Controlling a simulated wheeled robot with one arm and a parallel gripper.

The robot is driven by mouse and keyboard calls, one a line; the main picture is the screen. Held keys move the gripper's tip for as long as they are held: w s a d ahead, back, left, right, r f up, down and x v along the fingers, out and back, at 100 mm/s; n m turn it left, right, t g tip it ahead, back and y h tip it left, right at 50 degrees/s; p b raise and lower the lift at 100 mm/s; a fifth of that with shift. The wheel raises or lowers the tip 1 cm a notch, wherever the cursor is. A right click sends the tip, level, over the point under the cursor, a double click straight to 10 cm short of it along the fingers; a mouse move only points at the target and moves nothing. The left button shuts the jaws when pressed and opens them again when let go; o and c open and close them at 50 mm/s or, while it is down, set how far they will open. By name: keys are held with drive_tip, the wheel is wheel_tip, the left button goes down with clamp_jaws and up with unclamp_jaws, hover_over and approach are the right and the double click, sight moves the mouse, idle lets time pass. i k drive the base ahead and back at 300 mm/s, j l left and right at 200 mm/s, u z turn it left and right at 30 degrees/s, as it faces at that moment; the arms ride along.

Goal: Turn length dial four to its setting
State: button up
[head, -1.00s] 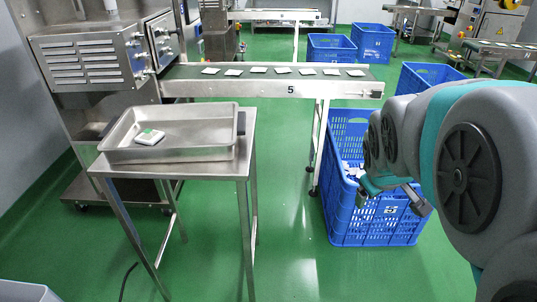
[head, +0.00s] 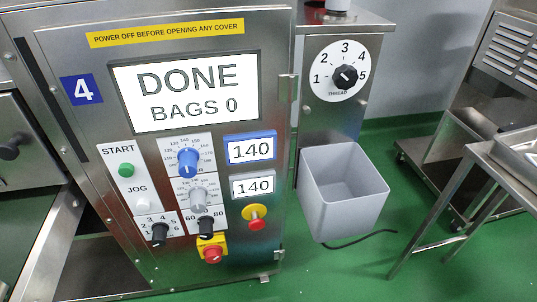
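The control panel of machine 4 (head: 175,150) faces me in the head view. It carries a blue dial (head: 188,163) with a scale around it, and below that a grey dial (head: 198,200) with its own scale. A blue-framed display (head: 249,149) and a grey-framed display (head: 253,185) beside them both read 140. I cannot read which dial is for length. The large screen (head: 187,92) shows "DONE" and "BAGS 0". My gripper is not in view.
The panel also has a green START button (head: 126,170), a white JOG button (head: 143,200), two black knobs, and two red buttons on yellow. A THREAD knob (head: 345,77) is on the right housing.

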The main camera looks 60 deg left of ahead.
sight(206, 223)
drive_tip(key=u, duration=2.75)
drive_tip(key=k+l+u, duration=0.1)
drive_tip(key=k, duration=1.35)
